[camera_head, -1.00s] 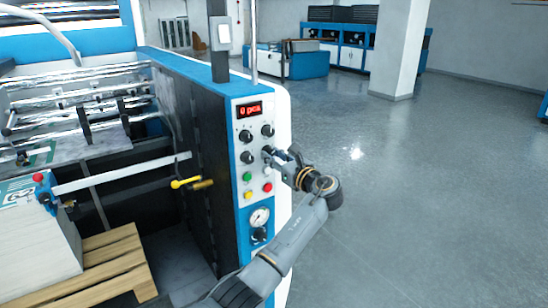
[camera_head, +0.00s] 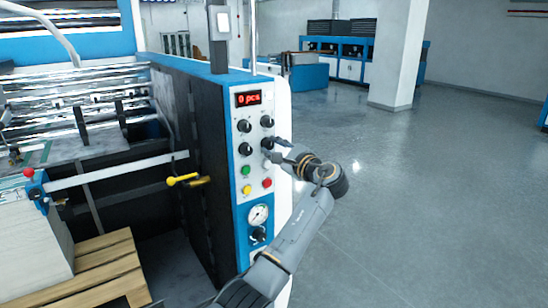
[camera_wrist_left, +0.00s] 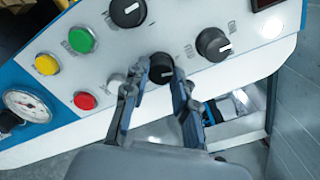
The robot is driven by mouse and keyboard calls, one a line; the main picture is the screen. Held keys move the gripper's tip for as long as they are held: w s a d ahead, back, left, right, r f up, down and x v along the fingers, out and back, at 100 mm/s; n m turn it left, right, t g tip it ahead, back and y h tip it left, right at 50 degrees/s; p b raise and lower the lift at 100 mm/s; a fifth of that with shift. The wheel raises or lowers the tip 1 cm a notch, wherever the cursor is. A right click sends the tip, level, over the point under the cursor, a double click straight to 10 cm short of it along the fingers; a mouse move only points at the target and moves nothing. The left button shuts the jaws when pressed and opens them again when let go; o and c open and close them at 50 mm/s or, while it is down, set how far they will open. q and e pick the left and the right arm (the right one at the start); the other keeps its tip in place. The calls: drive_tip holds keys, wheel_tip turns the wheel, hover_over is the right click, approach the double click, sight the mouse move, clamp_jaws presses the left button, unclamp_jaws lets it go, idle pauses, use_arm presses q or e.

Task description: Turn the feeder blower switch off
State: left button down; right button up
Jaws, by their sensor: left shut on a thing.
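The control panel (camera_head: 256,190) is on the blue and white end of the machine and carries several black rotary knobs. My left gripper (camera_head: 270,150) is at the lower right knob (camera_head: 267,142), reaching in from the right. In the left wrist view, the fingers of the left gripper (camera_wrist_left: 165,72) stand on either side of this black knob (camera_wrist_left: 160,62) and are shut on it. Its white pointer mark shows only partly between the fingers. Two other knobs show in that view, an upper one (camera_wrist_left: 127,12) and a right one (camera_wrist_left: 212,44). My right gripper is not in view.
Green (camera_head: 245,170), yellow (camera_head: 247,189) and red (camera_head: 267,183) buttons and a gauge (camera_head: 258,215) sit below the knobs. The display (camera_head: 249,99) reads 0 pcs. A yellow lever (camera_head: 184,180) sticks out at the left. The floor (camera_head: 430,200) at the right is clear.

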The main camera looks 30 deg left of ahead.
use_arm(q)
drive_tip(key=shift+n+b, duration=1.05)
drive_tip(key=shift+n, duration=0.35)
drive_tip(key=c, duration=1.1)
unclamp_jaws()
drive_tip(key=shift+o, duration=0.2)
drive_tip(key=v, duration=1.2)
drive_tip(key=shift+w, duration=0.1)
